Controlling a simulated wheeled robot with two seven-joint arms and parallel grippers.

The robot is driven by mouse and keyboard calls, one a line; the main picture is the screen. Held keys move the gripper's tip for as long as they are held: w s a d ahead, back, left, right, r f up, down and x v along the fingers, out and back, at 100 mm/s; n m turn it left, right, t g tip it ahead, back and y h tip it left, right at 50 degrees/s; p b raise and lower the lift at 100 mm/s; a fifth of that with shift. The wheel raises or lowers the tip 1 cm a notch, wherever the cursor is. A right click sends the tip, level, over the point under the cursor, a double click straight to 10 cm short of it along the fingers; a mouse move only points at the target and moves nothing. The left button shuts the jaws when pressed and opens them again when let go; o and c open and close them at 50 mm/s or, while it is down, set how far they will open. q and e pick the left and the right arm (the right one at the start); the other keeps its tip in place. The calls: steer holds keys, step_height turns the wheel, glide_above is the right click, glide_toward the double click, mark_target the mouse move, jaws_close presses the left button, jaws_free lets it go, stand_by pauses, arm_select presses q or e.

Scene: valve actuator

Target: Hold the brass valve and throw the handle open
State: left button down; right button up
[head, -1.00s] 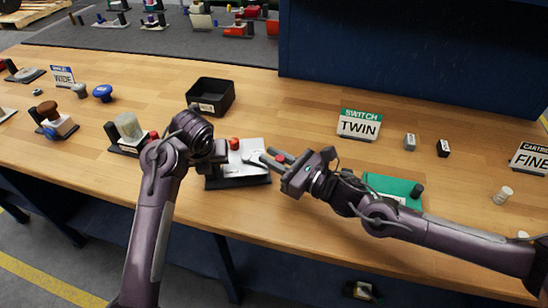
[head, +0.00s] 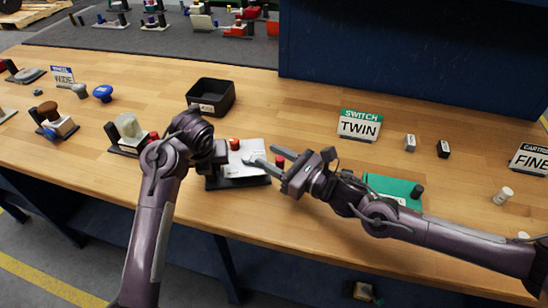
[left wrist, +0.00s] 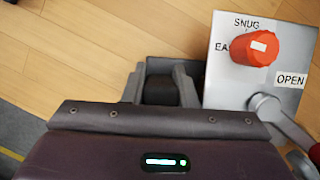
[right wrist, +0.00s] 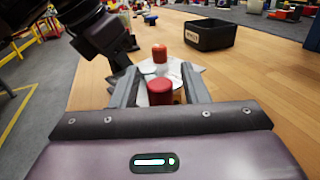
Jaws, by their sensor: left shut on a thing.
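The valve unit is a silver plate (head: 246,170) on a dark base, with a red knob (head: 234,144). The left wrist view shows the plate (left wrist: 225,85) marked SNUG, OPEN and a partly hidden word, and the red knob (left wrist: 258,45). A lever (left wrist: 275,110) with a red grip runs toward the lower right, below the OPEN label. No brass colour shows. My left gripper (left wrist: 162,80) is shut on a dark part at the unit's left side. My right gripper (right wrist: 160,90) is open, its fingers on either side of the red grip (right wrist: 160,93), with gaps visible.
A black bin (head: 211,96) stands behind the unit. A green block (head: 394,187) lies beneath my right arm's side of the bench. A TWIN sign (head: 359,125) stands behind right. A clear-topped fixture (head: 128,130) stands left. The bench front edge is close.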

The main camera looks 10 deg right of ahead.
steer(key=shift+f, duration=0.1)
step_height(320, 180, up, 10)
stand_by(0.4)
steer(key=shift+s, duration=0.1)
